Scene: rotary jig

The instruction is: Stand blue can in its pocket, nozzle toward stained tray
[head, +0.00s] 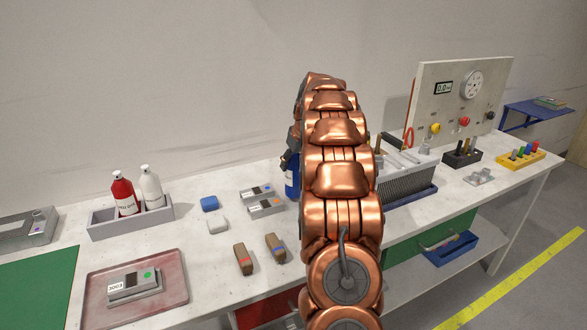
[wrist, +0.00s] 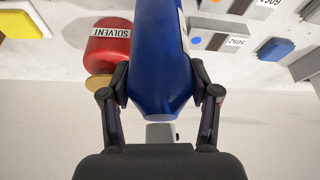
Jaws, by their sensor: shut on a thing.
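The blue can (head: 292,178) shows as a strip beside my copper arm in the head view, near the back of the bench. It appears roughly upright; the arm hides the rest. In the wrist view my gripper (wrist: 160,94) is shut on the blue can (wrist: 160,50), one finger on each side. A small pale piece (wrist: 160,132) shows beyond the can's end; I cannot tell whether it is the nozzle. A grey holder (head: 103,229) carries a red bottle (head: 124,196) and a white bottle (head: 152,188). The stained reddish tray (head: 176,289) lies at front left, holding a grey module (head: 133,287).
A red SOLVENT container (wrist: 108,48) is close to the held can in the wrist view. Grey modules (head: 265,207), blue and white blocks (head: 209,203), and brown blocks (head: 243,259) lie between holder and arm. A grey finned unit (head: 408,181) stands right of the arm.

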